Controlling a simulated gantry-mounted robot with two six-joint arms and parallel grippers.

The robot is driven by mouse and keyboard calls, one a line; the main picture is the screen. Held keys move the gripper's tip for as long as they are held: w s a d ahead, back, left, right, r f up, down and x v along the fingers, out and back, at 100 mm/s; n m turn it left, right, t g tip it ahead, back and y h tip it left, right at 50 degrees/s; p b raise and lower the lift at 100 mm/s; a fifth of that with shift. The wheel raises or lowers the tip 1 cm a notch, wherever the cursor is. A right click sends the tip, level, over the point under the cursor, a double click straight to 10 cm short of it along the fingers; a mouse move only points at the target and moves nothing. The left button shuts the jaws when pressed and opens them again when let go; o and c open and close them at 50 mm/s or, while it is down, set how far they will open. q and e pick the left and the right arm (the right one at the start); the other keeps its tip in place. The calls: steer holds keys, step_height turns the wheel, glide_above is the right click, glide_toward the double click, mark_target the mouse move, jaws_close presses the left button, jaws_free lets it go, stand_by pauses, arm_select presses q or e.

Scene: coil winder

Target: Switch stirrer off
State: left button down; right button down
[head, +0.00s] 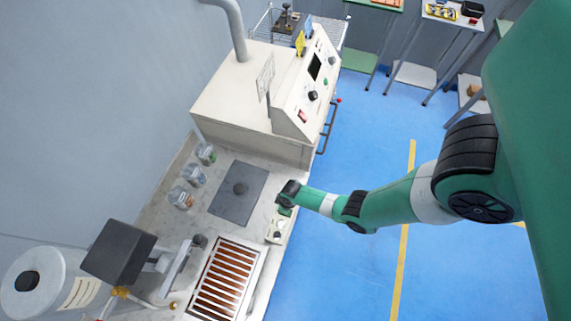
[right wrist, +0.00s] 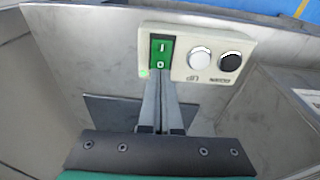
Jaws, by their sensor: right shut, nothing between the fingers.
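A cream control box (right wrist: 200,54) carries a green rocker switch (right wrist: 162,50) marked I and O, with a white knob (right wrist: 199,58) and a black knob (right wrist: 230,61) beside it. A small bright green spot shows at the switch's lower left corner. My right gripper (right wrist: 161,80) is shut and empty, its fingertips at the O end of the switch; I cannot tell if they touch it. In the head view the control box (head: 277,232) sits at the bench's front edge, partly under my right gripper (head: 284,208). My left gripper is not in view.
A dark grey plate (head: 226,205) with a round dark piece lies on the bench (head: 170,228) behind the box. Several jars stand behind it. A slatted tray (head: 224,281) is nearer, and a large cream machine (head: 235,110) stands farther along. Blue floor lies open at right.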

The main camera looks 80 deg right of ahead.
steer(key=shift+f+b, duration=0.75)
steer(key=shift+f, duration=0.1)
steer(key=shift+r, duration=0.1)
step_height(320, 180, up, 7)
steer(key=p, duration=0.6)
steer(key=shift+p, duration=0.4)
